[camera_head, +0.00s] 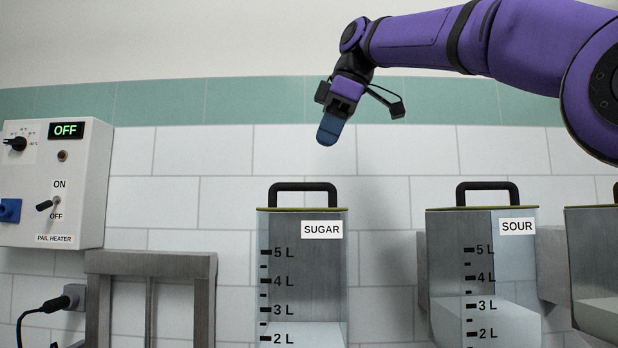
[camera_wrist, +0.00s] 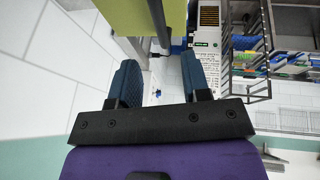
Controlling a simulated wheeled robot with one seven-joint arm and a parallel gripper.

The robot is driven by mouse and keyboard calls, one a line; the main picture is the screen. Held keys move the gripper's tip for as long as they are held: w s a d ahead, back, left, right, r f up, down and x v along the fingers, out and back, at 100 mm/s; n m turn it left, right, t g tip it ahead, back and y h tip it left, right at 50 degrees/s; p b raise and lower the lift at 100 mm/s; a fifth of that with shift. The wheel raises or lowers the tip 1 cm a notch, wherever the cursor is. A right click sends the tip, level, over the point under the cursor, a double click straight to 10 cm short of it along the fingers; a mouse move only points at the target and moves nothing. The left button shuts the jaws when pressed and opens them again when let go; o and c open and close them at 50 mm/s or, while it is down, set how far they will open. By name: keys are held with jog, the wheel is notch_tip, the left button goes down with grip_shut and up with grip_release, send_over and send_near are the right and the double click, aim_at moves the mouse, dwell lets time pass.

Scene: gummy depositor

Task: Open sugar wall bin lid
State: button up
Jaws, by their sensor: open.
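The sugar wall bin (camera_head: 303,270) is a clear, grey-backed container with a SUGAR label and litre marks. Its thin yellow-green lid (camera_head: 275,209) lies flat across its top, closed, with a black bar handle (camera_head: 303,186) standing up from it. My gripper (camera_head: 328,134) points down above and slightly right of the handle, apart from it. In the wrist view my gripper (camera_wrist: 160,80) shows two blue fingers spread apart with nothing between them. A yellow-green lid (camera_wrist: 120,16) and a dark handle bar (camera_wrist: 158,22) show beyond the fingertips. The bin's lower part is out of view.
The sour bin (camera_head: 484,280) with a similar handle hangs to the right, and another bin (camera_head: 596,270) is cut off beyond it. The pail heater box (camera_head: 52,185) is on the wall at left, above a grey metal frame (camera_head: 150,262).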

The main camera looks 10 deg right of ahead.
jog(key=x, duration=0.8)
jog(key=shift+w+a+f, duration=0.1)
jog(key=shift+f, duration=0.15)
grip_shut()
